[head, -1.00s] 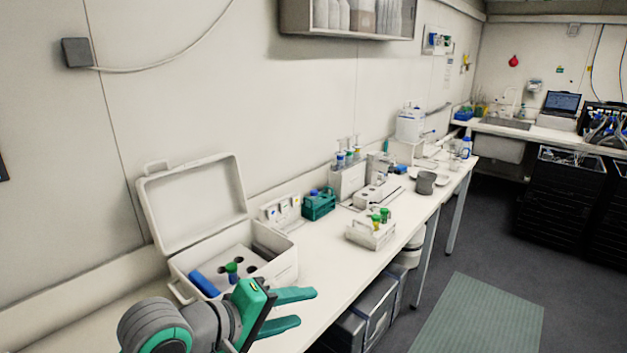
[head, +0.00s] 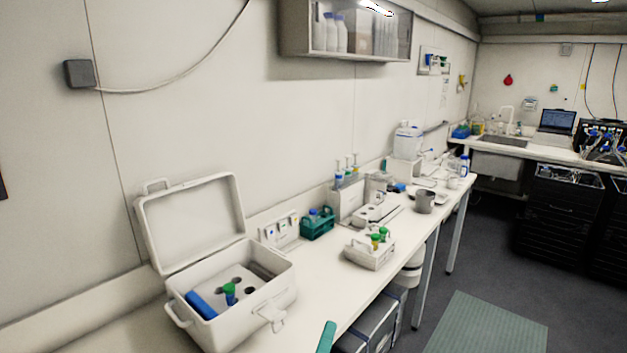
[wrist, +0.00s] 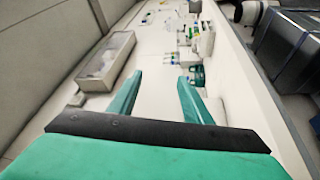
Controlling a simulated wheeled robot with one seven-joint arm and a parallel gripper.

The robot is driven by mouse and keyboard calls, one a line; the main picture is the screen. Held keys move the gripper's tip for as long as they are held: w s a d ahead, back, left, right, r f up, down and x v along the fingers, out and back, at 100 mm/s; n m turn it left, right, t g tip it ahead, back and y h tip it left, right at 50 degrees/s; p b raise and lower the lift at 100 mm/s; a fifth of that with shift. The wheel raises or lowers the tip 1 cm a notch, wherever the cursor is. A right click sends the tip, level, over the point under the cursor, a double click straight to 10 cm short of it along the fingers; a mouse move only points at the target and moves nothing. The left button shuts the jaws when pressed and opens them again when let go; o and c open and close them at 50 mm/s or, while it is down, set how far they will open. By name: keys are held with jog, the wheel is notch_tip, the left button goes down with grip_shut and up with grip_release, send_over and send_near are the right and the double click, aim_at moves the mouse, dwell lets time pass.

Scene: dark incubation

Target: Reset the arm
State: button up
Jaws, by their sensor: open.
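My gripper is open and empty in the wrist view (wrist: 158,95), its two green fingers apart above the white bench. In the head view only one green fingertip (head: 326,337) shows at the bottom edge; the rest of my gripper is out of the picture. The bench (head: 300,315) runs along the wall. An open white box (head: 275,290) stands on it at the left, lid up, holding a green-capped tube (head: 230,292) and a blue item (head: 200,305). The fingertip is to the right of and below this box in the picture.
A white rack (head: 368,256) with green-capped tubes stands mid-bench. A teal rack (head: 318,225), a grey cup (head: 425,202) and a white canister (head: 407,142) stand farther back. Grey cases (head: 372,325) sit under the bench.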

jog(key=s+f+m+g+y, duration=0.15)
jog(key=s+f+y, duration=0.55)
jog(key=s+f, duration=1.15)
jog(key=s+a+f+m+g, duration=0.2)
jog(key=s+m, duration=0.7)
jog(key=s, duration=0.9)
jog(key=shift+f, duration=0.65)
jog(key=shift+s+a+r+m, duration=0.15)
jog(key=shift+s+m, duration=0.2)
jog(key=shift+m, duration=0.2)
jog(key=c, duration=0.3)
jog(key=shift+s+h, duration=0.15)
jog(key=shift+h, duration=0.15)
jog(key=shift+c, duration=0.3)
